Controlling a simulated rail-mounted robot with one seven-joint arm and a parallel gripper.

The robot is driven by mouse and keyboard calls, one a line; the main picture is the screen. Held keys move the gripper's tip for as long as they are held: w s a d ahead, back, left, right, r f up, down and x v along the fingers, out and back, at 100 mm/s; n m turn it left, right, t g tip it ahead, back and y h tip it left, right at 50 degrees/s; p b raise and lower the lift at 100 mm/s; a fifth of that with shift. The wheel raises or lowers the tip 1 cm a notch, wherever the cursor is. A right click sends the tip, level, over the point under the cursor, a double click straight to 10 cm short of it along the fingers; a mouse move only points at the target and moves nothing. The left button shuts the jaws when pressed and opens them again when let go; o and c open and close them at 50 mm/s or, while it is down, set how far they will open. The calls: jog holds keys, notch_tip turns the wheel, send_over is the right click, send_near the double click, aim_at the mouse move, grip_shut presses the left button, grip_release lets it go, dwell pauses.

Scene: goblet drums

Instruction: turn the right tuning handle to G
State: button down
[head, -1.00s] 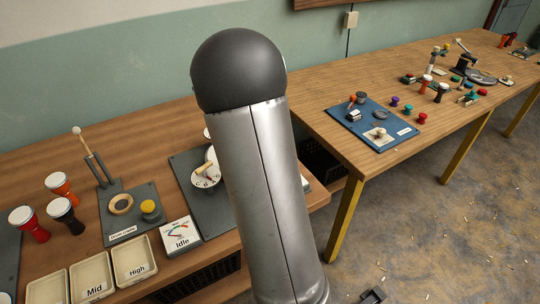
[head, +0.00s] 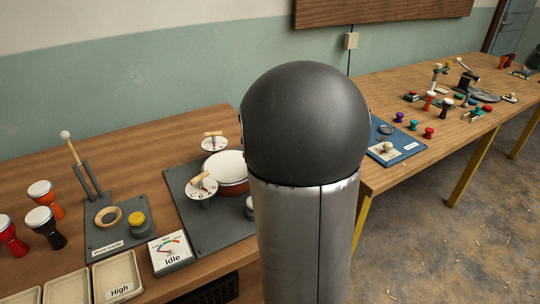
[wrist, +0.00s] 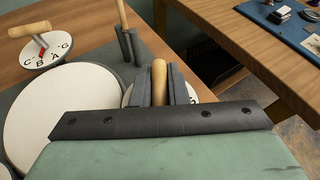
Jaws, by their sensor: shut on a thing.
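In the wrist view my gripper (wrist: 160,88) is shut on an upright-looking wooden tuning handle (wrist: 158,72). A white dial (wrist: 127,96) shows partly beneath it; its letters and pointer are hidden. The drum's white head (wrist: 60,118) lies to the left. Another lettered dial (wrist: 62,50), with a wooden handle (wrist: 30,29) and red pointer, stands at upper left. In the head view the drum (head: 231,183) sits between a front lettered dial (head: 200,194) and a back dial (head: 213,144). My arm hides the gripper and held handle there.
A meter reading "Idle" (head: 171,254) stands left of the drum's grey plate (head: 200,235). A mallet stand (head: 89,181), small drums (head: 45,227) and trays (head: 118,274) are farther left. In the wrist view a grey bracket with a wooden stick (wrist: 123,16) stands behind the gripper.

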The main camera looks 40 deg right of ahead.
jog(key=c, duration=1.4)
grip_release()
jog(key=shift+c, duration=0.2)
jog(key=b+v, duration=0.2)
jog(key=v, duration=1)
